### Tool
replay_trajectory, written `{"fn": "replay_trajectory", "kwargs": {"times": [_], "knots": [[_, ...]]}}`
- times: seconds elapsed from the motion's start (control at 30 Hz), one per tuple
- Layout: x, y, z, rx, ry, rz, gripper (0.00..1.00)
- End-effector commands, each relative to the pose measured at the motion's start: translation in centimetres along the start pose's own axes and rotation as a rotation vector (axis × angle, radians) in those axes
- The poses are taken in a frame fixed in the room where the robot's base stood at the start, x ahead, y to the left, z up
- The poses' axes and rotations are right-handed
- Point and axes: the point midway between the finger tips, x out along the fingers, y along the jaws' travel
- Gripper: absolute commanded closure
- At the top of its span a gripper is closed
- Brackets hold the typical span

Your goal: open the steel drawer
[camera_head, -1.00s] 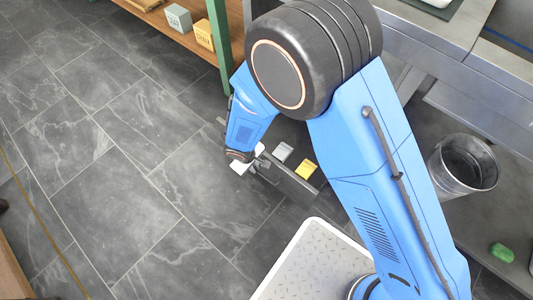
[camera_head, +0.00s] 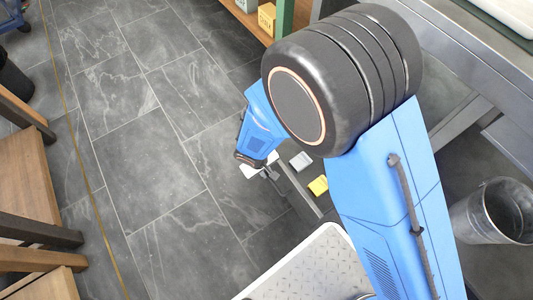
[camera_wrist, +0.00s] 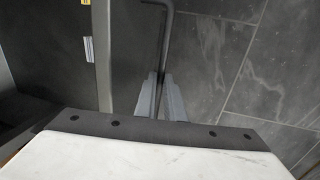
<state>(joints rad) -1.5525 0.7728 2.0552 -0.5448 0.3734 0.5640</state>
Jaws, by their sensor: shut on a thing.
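The steel drawer (camera_head: 301,191) shows in the head view as a narrow grey front edge, left of my blue arm. It stands at least partly open, with a grey box (camera_head: 301,160) and a yellow box (camera_head: 318,185) showing behind the front. My gripper (camera_head: 268,174) is at the outer side of that front. In the wrist view, the fingers of my gripper (camera_wrist: 161,98) are shut on the dark bar handle (camera_wrist: 166,42). The drawer's front rim (camera_wrist: 103,55) runs beside the handle, with the dark inside to its left. My arm hides the rest of the drawer.
A metal bucket (camera_head: 493,212) stands at the right under a steel bench (camera_head: 455,65). A wooden shelf (camera_head: 246,18) with boxes is at the top. Wooden furniture (camera_head: 28,178) and a black bin (camera_head: 12,75) are at the left. The tiled floor between is clear.

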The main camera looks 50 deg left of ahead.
Motion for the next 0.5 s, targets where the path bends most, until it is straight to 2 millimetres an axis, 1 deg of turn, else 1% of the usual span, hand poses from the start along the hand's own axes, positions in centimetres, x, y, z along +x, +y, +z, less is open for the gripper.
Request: {"fn": "replay_trajectory", "kwargs": {"times": [0.03,0.07,0.1,0.13,0.4,0.5], "knots": [[-0.04,0.02,-0.05,0.000,0.001,0.000,1.00],[-0.04,0.02,-0.05,0.000,0.001,0.000,0.88],[-0.04,0.02,-0.05,0.000,0.001,0.000,0.79],[-0.04,0.03,-0.05,0.000,0.001,0.000,0.72],[-0.03,0.03,-0.03,0.000,0.001,0.000,0.72],[-0.31,0.04,-0.05,0.000,0.001,0.000,0.72]]}}
